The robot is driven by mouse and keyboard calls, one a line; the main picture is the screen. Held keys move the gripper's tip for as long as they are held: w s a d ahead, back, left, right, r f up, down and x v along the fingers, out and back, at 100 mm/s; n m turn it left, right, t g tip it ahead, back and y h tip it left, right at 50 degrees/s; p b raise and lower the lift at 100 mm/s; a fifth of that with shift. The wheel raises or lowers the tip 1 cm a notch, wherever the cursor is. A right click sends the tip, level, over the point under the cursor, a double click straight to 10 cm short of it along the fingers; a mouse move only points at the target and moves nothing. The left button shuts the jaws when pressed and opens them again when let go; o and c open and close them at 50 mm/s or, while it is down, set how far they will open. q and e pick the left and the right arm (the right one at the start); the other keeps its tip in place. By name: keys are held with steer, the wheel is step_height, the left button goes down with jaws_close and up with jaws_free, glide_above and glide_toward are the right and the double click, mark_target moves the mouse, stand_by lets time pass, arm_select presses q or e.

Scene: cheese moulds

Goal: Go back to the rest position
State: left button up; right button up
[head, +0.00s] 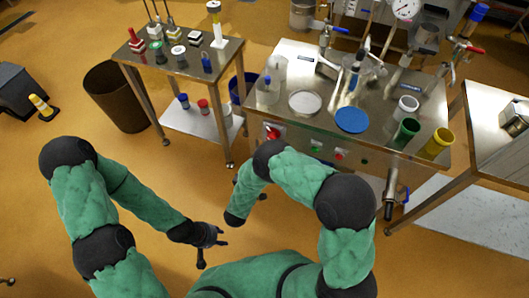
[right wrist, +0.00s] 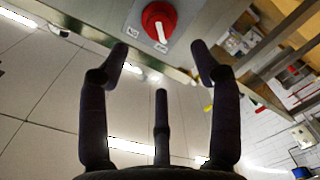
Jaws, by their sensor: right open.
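My left gripper (head: 213,245) is at the lower middle of the head view, over the open floor, with its dark fingers spread apart and nothing between them. My right gripper (right wrist: 160,55) shows in the right wrist view with its fingers wide apart and empty. In the head view my right arm bends in front of the steel work table (head: 385,118), and its gripper is mostly hidden behind the forearm. In the right wrist view a red rotary knob (right wrist: 159,21) on a grey panel lies beyond the fingertips, apart from them.
The work table carries a blue disc (head: 352,120), a white disc (head: 305,102), and green (head: 405,133), yellow (head: 436,145) and white cups (head: 405,107). A smaller table (head: 200,62) with moulds stands at the back left, beside a brown bin (head: 117,97).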

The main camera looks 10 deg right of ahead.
steer(key=shift+s+a, duration=0.4)
steer(key=shift+s, duration=0.2)
step_height(320, 180, down, 11)
steer(key=s+m+g+y, duration=0.2)
steer(key=m+g+y, duration=0.3)
steer(key=y, duration=0.4)
steer(key=s+m+g+y, duration=0.3)
steer(key=s+g, duration=0.6)
steer(key=s, duration=1)
steer(key=shift+a+r+y, duration=0.25)
steer(key=shift+r+y, duration=0.2)
steer(key=shift+y, duration=0.45)
